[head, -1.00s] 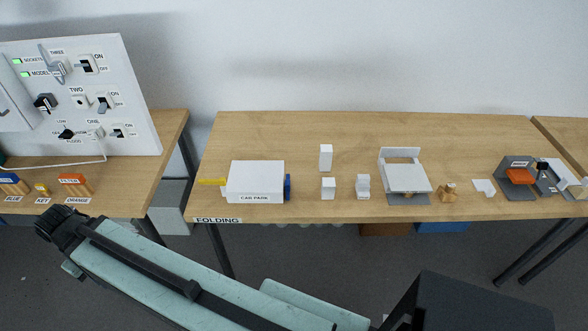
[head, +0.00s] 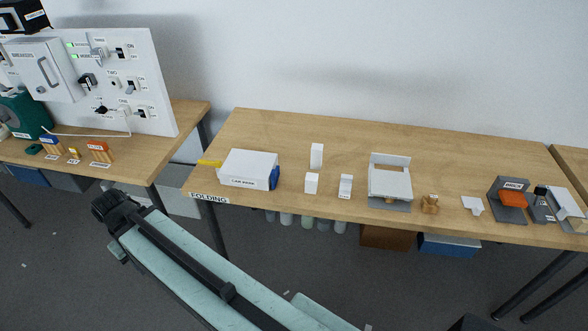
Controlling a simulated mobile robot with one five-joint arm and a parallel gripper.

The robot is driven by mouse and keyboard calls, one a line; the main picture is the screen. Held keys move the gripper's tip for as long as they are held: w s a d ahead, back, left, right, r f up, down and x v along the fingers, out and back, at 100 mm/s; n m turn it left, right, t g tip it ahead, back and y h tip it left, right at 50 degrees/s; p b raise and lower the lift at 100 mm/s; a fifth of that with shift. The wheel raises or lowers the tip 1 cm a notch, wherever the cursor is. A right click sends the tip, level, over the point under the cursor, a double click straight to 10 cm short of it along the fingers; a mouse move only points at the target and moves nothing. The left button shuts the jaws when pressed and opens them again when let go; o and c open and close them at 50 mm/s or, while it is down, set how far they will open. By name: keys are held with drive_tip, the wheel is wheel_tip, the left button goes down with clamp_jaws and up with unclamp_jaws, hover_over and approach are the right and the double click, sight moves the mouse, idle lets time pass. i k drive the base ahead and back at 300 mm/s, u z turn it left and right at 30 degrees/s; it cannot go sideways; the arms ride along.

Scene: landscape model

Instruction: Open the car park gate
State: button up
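The car park (head: 248,168) is a white box with a "CAR PARK" label on its front, at the left end of the table marked "FOLDING". A yellow bar (head: 209,162), which looks like its gate, sticks out to the left from the box and lies about level. A blue part (head: 275,178) shows at the box's right end. My arm reaches from the bottom of the head view towards the left. Its dark end (head: 110,207) is in front of the tables, below and left of the car park and apart from it. The gripper's fingers cannot be made out.
Small white blocks (head: 312,183), a white folding model (head: 390,184) and an orange-and-grey model (head: 512,198) stand further right on the table (head: 440,150). A switch panel (head: 150,65) stands on the left table. A gap separates the two tables. The table's back strip is clear.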

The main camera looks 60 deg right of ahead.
sight(274, 174)
drive_tip(key=u, duration=0.2)
drive_tip(key=i, duration=0.8)
drive_tip(key=z, duration=0.2)
drive_tip(key=k, duration=0.8)
drive_tip(key=u, duration=0.15)
drive_tip(key=i, duration=0.9)
drive_tip(key=z, duration=0.05)
